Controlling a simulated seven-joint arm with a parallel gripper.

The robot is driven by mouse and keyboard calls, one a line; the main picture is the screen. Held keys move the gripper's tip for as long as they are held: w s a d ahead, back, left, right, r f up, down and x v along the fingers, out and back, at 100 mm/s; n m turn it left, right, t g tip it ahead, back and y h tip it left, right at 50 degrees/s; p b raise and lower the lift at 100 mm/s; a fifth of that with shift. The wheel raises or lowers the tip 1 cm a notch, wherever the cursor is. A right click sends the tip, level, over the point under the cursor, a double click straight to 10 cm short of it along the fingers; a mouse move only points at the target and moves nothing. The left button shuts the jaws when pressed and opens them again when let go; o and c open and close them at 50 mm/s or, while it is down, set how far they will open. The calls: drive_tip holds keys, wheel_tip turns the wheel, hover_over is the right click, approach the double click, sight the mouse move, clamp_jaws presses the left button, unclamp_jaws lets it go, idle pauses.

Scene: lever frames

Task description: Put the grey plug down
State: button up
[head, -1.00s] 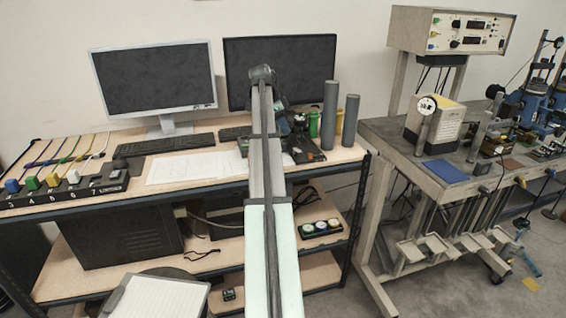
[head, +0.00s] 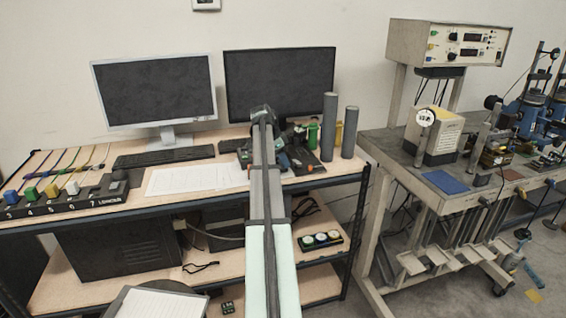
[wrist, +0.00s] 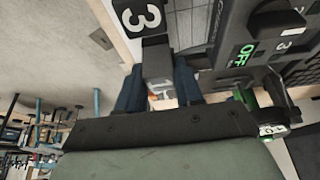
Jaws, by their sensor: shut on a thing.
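The grey plug (wrist: 158,62) is between the two dark blue fingers of my gripper (wrist: 159,82) in the wrist view. My gripper is shut on it. A white mark shows on its near part, and a black block with a white 3 (wrist: 140,15) is just beyond it. I cannot tell whether the plug touches that block or any surface. In the head view my arm reaches over the desk (head: 215,192), its far end in front of the right monitor. The plug cannot be made out there.
A dark device with a green OFF label (wrist: 243,55) is close on the right in the wrist view. In the head view, grey cylinders (head: 330,128) stand right of my arm, papers (head: 195,179) lie left of it, and a numbered black strip (head: 65,203) holds coloured plugs.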

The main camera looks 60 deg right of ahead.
drive_tip(key=shift+f, duration=0.5)
drive_tip(key=shift+f, duration=0.15)
drive_tip(key=o, duration=1)
drive_tip(key=shift+o, duration=0.2)
drive_tip(key=v, duration=1.2)
drive_tip(key=shift+r, duration=0.2)
